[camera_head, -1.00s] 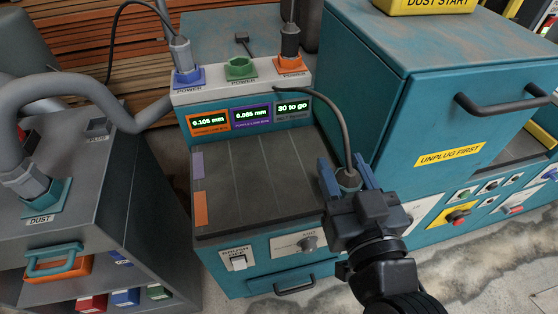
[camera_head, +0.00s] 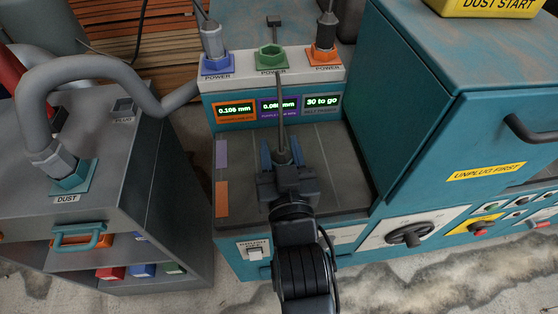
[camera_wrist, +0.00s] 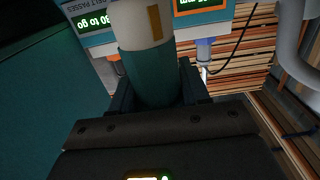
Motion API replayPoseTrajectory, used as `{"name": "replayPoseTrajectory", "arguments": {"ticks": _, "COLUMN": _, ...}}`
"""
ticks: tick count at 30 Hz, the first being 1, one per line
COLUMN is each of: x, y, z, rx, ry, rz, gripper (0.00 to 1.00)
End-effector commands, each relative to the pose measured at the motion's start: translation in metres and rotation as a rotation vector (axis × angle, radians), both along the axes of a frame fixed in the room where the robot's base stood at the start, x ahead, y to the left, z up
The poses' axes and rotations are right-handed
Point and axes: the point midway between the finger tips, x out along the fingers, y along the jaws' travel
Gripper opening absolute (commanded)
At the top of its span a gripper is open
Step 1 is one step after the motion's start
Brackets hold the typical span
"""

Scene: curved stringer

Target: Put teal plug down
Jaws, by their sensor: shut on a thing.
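My gripper (camera_head: 282,156) is shut on the teal plug (camera_wrist: 150,75), which fills the space between its fingers in the wrist view. The gripper is over the dark grey ribbed top (camera_head: 325,165) of the teal machine. I cannot tell whether the plug touches that top.
A blue socket (camera_head: 217,66) and an orange socket (camera_head: 325,55) hold plugs at the back. The teal cabinet (camera_head: 445,115) stands right. The grey cart (camera_head: 165,155) with a dust hose (camera_head: 95,53) stands left. The ribbed top is otherwise clear.

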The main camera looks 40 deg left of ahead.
Motion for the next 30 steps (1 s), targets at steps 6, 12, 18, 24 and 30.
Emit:
{"name": "replayPoseTrajectory", "arguments": {"ticks": 6, "x": -0.001, "y": 0.003, "z": -0.017, "rx": -0.003, "ry": 0.001, "rz": 0.001, "gripper": 0.12}}
{"name": "replayPoseTrajectory", "arguments": {"ticks": 12, "x": -0.001, "y": 0.003, "z": -0.040, "rx": -0.001, "ry": 0.001, "rz": 0.001, "gripper": 0.12}}
{"name": "replayPoseTrajectory", "arguments": {"ticks": 18, "x": -0.001, "y": 0.003, "z": -0.041, "rx": 0.001, "ry": -0.001, "rz": 0.001, "gripper": 0.12}}
{"name": "replayPoseTrajectory", "arguments": {"ticks": 24, "x": 0.000, "y": 0.002, "z": -0.045, "rx": 0.001, "ry": -0.001, "rz": 0.000, "gripper": 0.12}}
{"name": "replayPoseTrajectory", "arguments": {"ticks": 30, "x": -0.001, "y": 0.002, "z": -0.044, "rx": 0.000, "ry": 0.000, "rz": 0.000, "gripper": 0.63}}
